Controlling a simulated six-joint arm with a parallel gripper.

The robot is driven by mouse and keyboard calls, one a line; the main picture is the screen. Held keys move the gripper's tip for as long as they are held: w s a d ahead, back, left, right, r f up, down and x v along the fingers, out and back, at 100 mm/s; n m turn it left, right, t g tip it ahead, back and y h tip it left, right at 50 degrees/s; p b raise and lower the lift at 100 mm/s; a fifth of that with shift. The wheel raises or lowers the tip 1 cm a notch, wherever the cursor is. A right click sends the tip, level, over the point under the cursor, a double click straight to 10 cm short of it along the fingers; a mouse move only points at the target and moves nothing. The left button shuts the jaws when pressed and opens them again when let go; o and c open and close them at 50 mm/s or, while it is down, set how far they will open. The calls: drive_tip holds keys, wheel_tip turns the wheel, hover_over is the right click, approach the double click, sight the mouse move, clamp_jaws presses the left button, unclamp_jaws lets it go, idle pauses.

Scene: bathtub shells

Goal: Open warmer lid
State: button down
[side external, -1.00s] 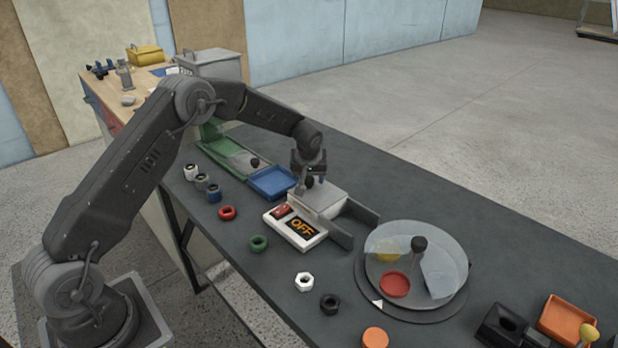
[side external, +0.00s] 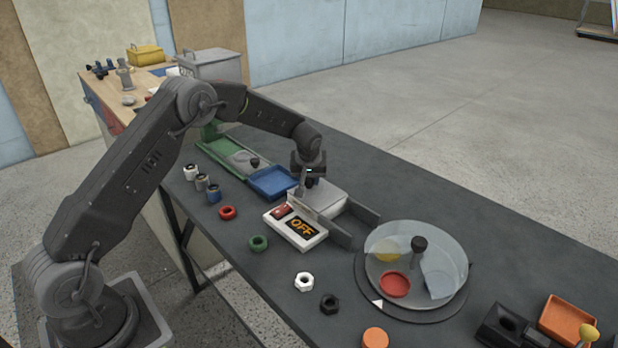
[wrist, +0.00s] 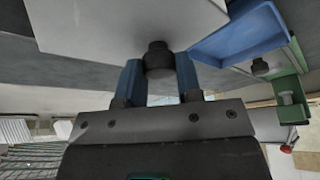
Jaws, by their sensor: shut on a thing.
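The warmer is a pale grey box (side external: 322,203) in the middle of the table, with a white front panel (side external: 283,231) whose display reads OFF. Its flat lid (wrist: 120,22) fills the top of the wrist view and looks closed. A dark round knob (wrist: 157,57) sits at the lid's edge. My gripper (wrist: 159,72) is shut on this knob, with one blue finger on each side of it. In the side external view my gripper (side external: 309,184) points down at the warmer and partly hides the knob.
A blue tray (side external: 271,182) stands just left of the warmer, with a green tray (side external: 225,150) beyond it. A grey side wall (side external: 362,211) is on its right. A round turntable with a clear cover (side external: 432,265) is further right. Coloured nuts lie in front.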

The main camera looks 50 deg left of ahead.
sight(331, 198)
drive_tip(key=d, duration=0.8)
drive_tip(key=shift+d, duration=0.4)
drive_tip(key=c, duration=0.8)
unclamp_jaws()
drive_tip(key=v, duration=1.4)
